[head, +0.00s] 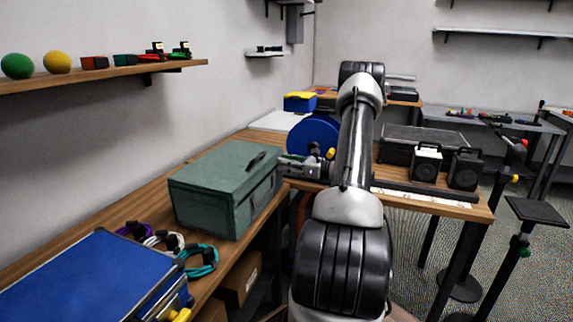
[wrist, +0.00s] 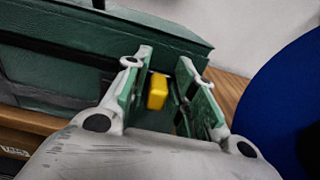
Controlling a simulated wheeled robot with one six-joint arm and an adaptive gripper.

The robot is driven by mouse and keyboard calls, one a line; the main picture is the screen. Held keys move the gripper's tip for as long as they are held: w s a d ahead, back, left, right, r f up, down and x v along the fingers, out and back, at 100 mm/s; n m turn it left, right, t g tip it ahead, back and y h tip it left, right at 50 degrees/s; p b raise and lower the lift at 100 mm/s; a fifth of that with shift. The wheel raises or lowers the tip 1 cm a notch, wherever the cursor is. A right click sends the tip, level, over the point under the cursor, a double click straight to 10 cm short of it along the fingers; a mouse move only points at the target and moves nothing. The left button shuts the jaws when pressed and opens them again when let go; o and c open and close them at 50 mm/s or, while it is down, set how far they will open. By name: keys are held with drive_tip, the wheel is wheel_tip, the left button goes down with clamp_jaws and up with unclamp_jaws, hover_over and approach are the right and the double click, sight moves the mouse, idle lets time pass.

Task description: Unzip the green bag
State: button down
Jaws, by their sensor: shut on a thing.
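The green bag (head: 222,192) is a box-shaped case with a dark handle on its lid, on the wooden bench left of my arm. Its lid looks closed. It also fills the upper left of the wrist view (wrist: 60,70), with a dark band along its side. My gripper (head: 284,165) is at the right end of the bag. In the wrist view my gripper (wrist: 165,62) has its fingers on both sides of a small yellow tab (wrist: 157,91) beside the bag, and is shut on it. Where the tab joins the bag is hidden.
A blue case (head: 85,280) and coiled purple, white and teal cables (head: 200,260) lie left of the bag. A blue reel (head: 312,136) stands behind my gripper. A wall shelf (head: 110,75) hangs above left.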

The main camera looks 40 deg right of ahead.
drive_tip(key=shift+d, duration=0.2)
drive_tip(key=c, duration=1.4)
unclamp_jaws()
drive_tip(key=shift+w+d, duration=0.1)
drive_tip(key=v, duration=1.2)
